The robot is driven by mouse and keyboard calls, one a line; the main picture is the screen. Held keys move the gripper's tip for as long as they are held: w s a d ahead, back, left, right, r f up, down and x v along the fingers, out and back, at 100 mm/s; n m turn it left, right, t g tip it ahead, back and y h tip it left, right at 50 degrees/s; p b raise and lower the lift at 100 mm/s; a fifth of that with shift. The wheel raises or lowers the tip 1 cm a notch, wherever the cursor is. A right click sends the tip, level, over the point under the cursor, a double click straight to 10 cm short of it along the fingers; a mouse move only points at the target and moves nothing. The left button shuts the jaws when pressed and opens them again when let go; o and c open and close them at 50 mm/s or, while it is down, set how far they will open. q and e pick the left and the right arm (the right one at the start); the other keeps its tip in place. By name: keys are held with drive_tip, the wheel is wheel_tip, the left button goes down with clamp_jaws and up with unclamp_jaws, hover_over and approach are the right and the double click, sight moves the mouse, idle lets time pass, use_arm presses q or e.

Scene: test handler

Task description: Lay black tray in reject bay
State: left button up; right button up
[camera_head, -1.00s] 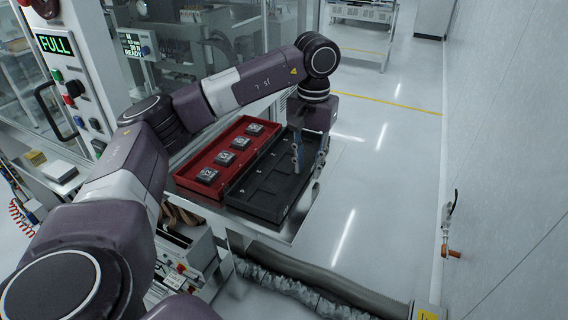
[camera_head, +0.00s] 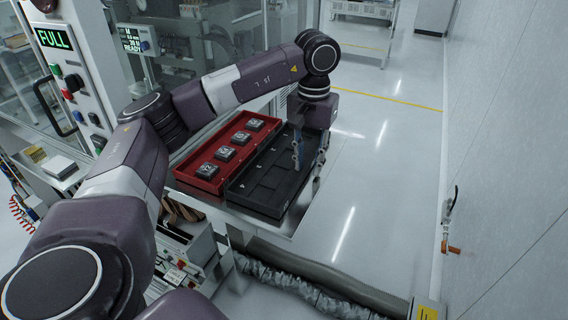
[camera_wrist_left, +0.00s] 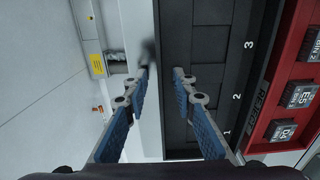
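The black tray (camera_head: 265,184) lies flat on a metal shelf, just right of a red tray. It looks empty. In the left wrist view the black tray (camera_wrist_left: 212,45) fills the middle, with numbers along its side toward the red tray. My left gripper (camera_head: 307,171) points down at the black tray's right long wall. In the left wrist view the gripper's (camera_wrist_left: 161,72) blue-padded fingers are apart, one outside the wall and one on the tray's inner side. Whether either finger touches the wall cannot be told. My right gripper is not in view.
The red tray (camera_head: 183,177) holds several square dark chips and sits close against the black tray. A control panel with a green FULL sign (camera_head: 55,43) stands at the left. Open floor (camera_head: 385,200) lies to the right, up to a grey wall (camera_head: 510,150).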

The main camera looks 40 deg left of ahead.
use_arm(q)
clamp_jaws()
drive_tip(key=shift+r, duration=0.1)
drive_tip(key=shift+r, duration=0.45)
wheel_tip(320, 180, up, 5)
drive_tip(key=shift+w+r+b, duration=0.1)
drive_tip(key=shift+r+b, duration=0.05)
drive_tip(key=shift+b, duration=0.8)
wheel_tip(320, 180, up, 14)
drive_tip(key=p, duration=0.3)
